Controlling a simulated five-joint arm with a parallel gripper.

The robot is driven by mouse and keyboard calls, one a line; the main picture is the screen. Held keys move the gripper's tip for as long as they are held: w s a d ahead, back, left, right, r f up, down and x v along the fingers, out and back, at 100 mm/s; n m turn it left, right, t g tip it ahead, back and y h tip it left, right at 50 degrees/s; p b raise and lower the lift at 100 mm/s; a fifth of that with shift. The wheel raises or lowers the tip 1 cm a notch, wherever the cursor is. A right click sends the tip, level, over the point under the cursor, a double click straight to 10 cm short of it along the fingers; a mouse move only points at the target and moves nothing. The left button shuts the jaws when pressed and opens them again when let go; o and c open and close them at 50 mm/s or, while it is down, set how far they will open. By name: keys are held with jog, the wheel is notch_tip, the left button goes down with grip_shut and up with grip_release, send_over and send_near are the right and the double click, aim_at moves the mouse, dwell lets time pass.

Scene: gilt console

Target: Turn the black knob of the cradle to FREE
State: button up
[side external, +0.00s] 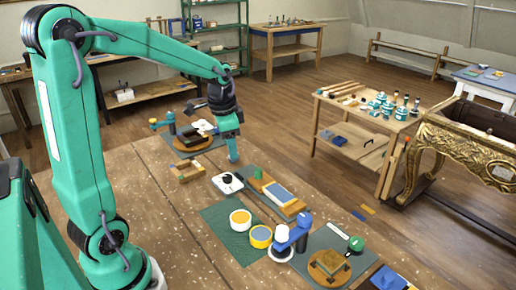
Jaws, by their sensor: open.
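A black knob (227,178) stands on a small white plate (217,186) near the middle of the wooden workbench; any markings on it are too small to read. My gripper (233,156) points down just above and behind this plate, apart from the knob and empty as far as I can see. The gap between its fingers is hard to make out. Two fixtures with round wooden bases stand on the bench, one at the back (188,143) and one at the front right (318,274). I cannot tell which part is called the cradle or where FREE is marked.
A wooden block frame (187,172) lies left of the plate. A long tray with a blue pad (280,194) lies to its right. The bench's left part is clear.

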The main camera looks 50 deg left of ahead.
jog(key=m+g, duration=0.2)
send_over(227, 176)
jog(key=shift+h, duration=0.3)
notch_tip(227, 176, down, 9)
jog(key=shift+f, duration=0.1)
jog(key=shift+f, duration=3.9)
jog(key=shift+d, duration=0.1)
jog(key=c, duration=1)
